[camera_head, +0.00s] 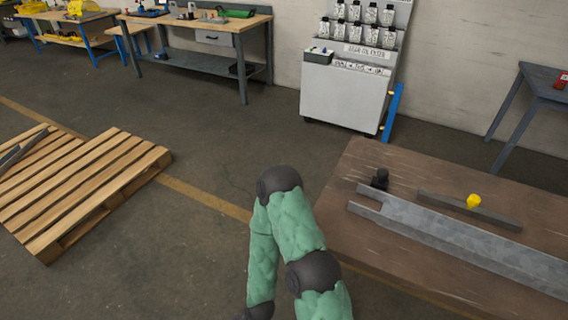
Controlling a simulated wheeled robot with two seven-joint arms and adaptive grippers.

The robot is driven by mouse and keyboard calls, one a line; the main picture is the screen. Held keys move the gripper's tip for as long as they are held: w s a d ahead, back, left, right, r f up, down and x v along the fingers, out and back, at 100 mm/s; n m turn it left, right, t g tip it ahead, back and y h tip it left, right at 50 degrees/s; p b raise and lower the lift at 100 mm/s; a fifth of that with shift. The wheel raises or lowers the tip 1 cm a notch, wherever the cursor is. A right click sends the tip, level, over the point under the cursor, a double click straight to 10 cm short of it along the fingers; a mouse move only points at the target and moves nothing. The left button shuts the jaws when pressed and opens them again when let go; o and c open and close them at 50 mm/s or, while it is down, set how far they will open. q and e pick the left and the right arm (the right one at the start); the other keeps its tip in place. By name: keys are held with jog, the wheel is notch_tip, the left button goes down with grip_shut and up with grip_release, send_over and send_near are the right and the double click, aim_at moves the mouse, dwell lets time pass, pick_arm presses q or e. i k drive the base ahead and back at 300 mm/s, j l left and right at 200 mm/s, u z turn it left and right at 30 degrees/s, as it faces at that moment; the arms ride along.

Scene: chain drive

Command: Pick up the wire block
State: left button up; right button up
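I cannot tell for certain which thing is the wire block. A small dark block-like piece (380,179) stands on the brown table (345,235), near its left side. A small yellow piece (473,201) sits on a thin grey bar (445,202) further right. One of my green arms rises from the bottom middle and bends back down beside the table's left edge. Its gripper is below the picture, and my other gripper does not show either.
A long grey metal channel (460,240) lies across the table in front of the dark piece. A wooden pallet (90,185) lies on the floor at left. A white bottle cabinet (345,95) and workbenches (200,25) stand behind. The floor between is clear.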

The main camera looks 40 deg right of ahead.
aim_at(379, 182)
jog(key=i+j+u, duration=0.3)
jog(key=i+u, duration=0.3)
jog(key=i, duration=0.25)
jog(key=i+z, duration=0.35)
jog(key=z, duration=0.15)
jog(key=i+j+z, duration=0.1)
jog(key=i+z, duration=0.2)
jog(key=z, duration=0.15)
jog(key=i+z, duration=0.1)
jog(key=z, duration=0.35)
jog(key=i+z, duration=0.1)
jog(key=z, duration=0.35)
jog(key=i+z, duration=0.1)
jog(key=z, duration=0.35)
jog(key=j+z, duration=0.15)
jog(key=z, duration=0.3)
jog(key=i+j+z, duration=0.1)
jog(key=z, duration=0.35)
